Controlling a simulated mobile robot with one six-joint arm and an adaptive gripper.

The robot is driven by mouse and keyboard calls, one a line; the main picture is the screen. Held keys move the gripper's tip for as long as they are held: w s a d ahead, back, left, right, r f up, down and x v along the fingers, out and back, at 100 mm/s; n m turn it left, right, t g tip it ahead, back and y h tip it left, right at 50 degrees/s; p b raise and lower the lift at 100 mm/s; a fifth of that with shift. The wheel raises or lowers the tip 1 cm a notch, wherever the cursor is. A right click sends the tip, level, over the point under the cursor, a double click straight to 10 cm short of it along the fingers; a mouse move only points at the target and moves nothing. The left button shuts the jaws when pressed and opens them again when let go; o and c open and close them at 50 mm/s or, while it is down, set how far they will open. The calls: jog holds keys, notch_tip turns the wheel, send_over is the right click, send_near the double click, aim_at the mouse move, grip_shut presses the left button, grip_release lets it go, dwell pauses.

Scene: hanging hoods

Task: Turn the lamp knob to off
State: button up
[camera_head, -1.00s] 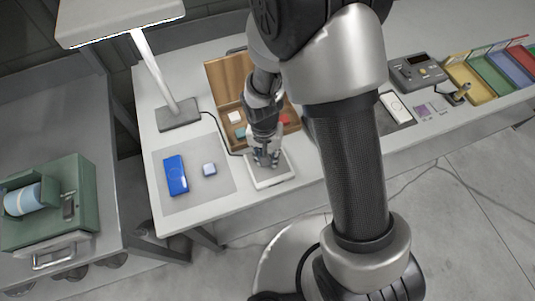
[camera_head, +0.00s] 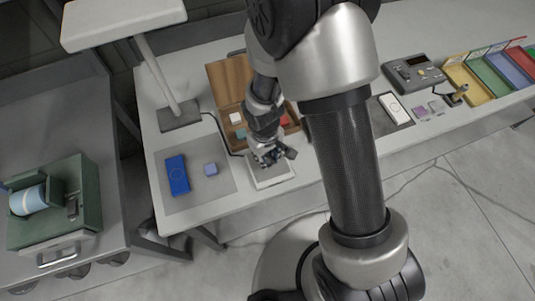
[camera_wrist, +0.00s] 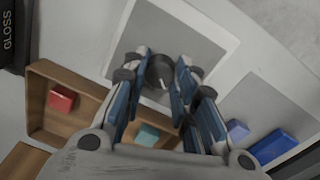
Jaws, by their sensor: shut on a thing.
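The lamp (camera_head: 120,20) stands at the back left of the table on a grey base (camera_head: 180,115). Its head shows no glow. A white-framed control panel (camera_head: 272,183) lies at the table's front edge. In the wrist view the panel (camera_wrist: 205,45) carries a dark round knob (camera_wrist: 160,70) with a pale mark beside it. My gripper (camera_head: 270,158) is over the panel, turned at an angle. In the wrist view its fingers (camera_wrist: 158,82) are on both sides of the knob, shut on it. The knob is hidden in the head view.
A wooden box (camera_head: 228,85) with small blocks is close behind my gripper. Coloured bins (camera_head: 470,82) stand at the right.

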jog(key=shift+n, duration=0.6)
jog(key=o, duration=1.1)
jog(key=r, duration=1.2)
jog(key=shift+s+a, duration=0.2)
jog(key=shift+a, duration=0.05)
jog(key=shift+r, duration=0.1)
